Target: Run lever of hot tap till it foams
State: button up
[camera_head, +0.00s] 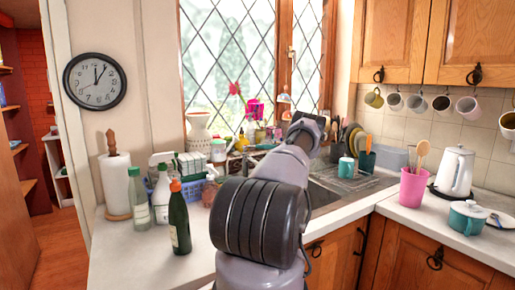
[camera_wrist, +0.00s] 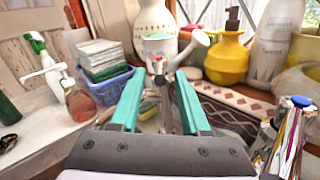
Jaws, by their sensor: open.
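In the wrist view, my gripper (camera_wrist: 160,77) is open, with one teal finger on each side of a chrome tap. This tap (camera_wrist: 159,69) has a small red mark at its top and shows between the fingertips. I cannot tell whether either finger touches it. A second chrome tap (camera_wrist: 291,135) with a blue cap stands at the right edge, outside the fingers. No running water or foam shows.
A blue basket (camera_wrist: 108,90) with cloths, a pink bottle (camera_wrist: 79,104) and a white watering can (camera_wrist: 189,52) stand beyond the fingers. A yellow dispenser (camera_wrist: 227,60) is to the right. A dark green bottle (camera_head: 179,222) stands on the left counter.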

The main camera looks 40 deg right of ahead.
jog(key=v, duration=0.7)
jog(key=shift+s+d, duration=0.3)
jog(key=shift+s, duration=0.1)
grip_shut()
jog(key=s+a+f+m+t+h, duration=0.1)
jog(key=s+a+m+t+h, duration=0.4)
jog(key=m, duration=0.6)
jog(key=s+a+f+m+t+h, duration=0.1)
jog(key=s+a+f+m+h, duration=0.15)
jog(key=a+m+h, duration=0.65)
jog(key=w+d+r+m+y, duration=0.2)
jog(key=w+d, duration=0.4)
jog(key=w, duration=0.6)
jog(key=shift+r+m, duration=0.3)
jog(key=shift+r, duration=0.15)
